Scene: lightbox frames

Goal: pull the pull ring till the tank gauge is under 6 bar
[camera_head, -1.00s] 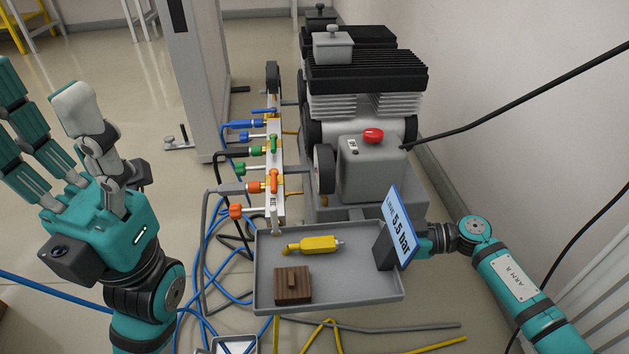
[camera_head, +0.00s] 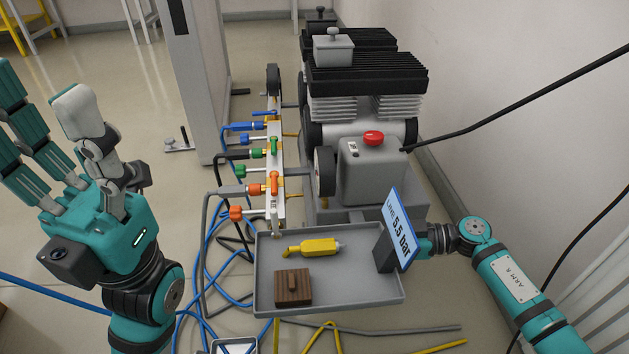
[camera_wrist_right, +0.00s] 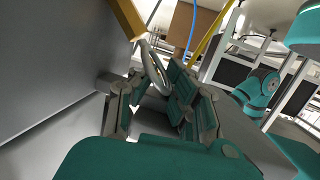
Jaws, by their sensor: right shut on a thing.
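In the right wrist view, my right gripper (camera_wrist_right: 152,92) is shut on a grey metal ring (camera_wrist_right: 155,68), taken as the pull ring, beside a large grey surface. In the head view, the ring and my right fingers are hidden behind the tilted sign and the tray; only my right wrist and arm show. A round black-rimmed part (camera_head: 325,172), perhaps the tank gauge, is on the compressor's left side. It is nearly edge-on, so no needle or value can be read. My left gripper (camera_head: 45,105) is open and empty, fingers up, at the far left.
A blue-edged sign (camera_head: 400,225) reads "LINE 5.5 bar". The grey tray (camera_head: 345,297) holds a yellow tool (camera_head: 312,247) and a brown block (camera_head: 293,287). A valve manifold (camera_head: 272,180) with coloured handles stands left of the compressor (camera_head: 372,175). Hoses (camera_head: 210,255) cover the floor.

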